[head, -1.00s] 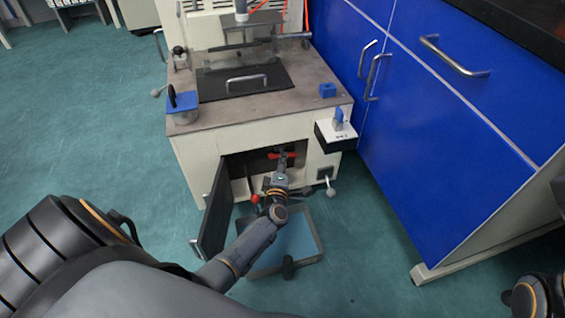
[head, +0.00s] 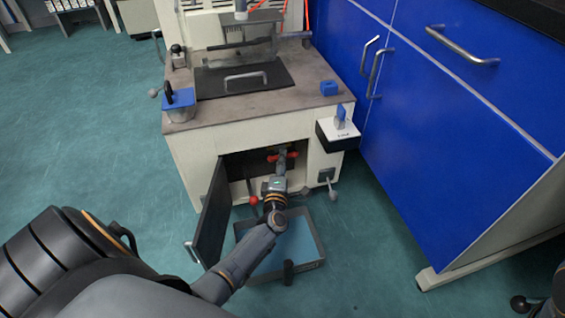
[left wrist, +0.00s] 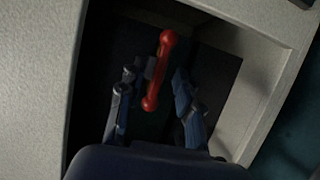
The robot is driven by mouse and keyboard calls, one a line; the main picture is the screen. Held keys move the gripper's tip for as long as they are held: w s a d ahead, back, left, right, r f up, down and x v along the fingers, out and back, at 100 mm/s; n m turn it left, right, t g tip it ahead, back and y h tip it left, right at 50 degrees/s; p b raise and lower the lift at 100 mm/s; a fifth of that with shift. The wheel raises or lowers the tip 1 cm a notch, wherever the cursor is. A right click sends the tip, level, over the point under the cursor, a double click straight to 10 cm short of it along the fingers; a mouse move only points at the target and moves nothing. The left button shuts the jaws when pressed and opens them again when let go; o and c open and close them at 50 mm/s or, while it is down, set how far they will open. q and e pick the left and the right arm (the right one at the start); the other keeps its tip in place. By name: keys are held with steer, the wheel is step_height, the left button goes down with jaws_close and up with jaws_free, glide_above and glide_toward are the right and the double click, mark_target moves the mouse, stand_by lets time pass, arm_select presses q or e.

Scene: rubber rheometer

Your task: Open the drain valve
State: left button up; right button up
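The drain valve handle (head: 272,158) is a red bar inside the open lower compartment of the machine (head: 190,150). In the left wrist view it is a slanted red bar with rounded ends (left wrist: 165,40). My left gripper (head: 282,162) reaches into the compartment at this handle. In the left wrist view the fingers of my left gripper (left wrist: 154,82) stand apart, one on each side of the red bar, with dark gaps showing. The valve body behind is too dark to make out.
The black compartment door (head: 212,215) stands open at the left. A lever with a red knob (head: 253,201) is near the opening. A blue-lined tray (head: 318,250) lies on the floor below my left arm. Blue cabinets (head: 450,150) stand close at the right.

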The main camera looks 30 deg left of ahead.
arm_select(q)
steer(key=v, duration=0.7)
steer(key=shift+s, duration=0.25)
steer(key=shift+d, duration=0.1)
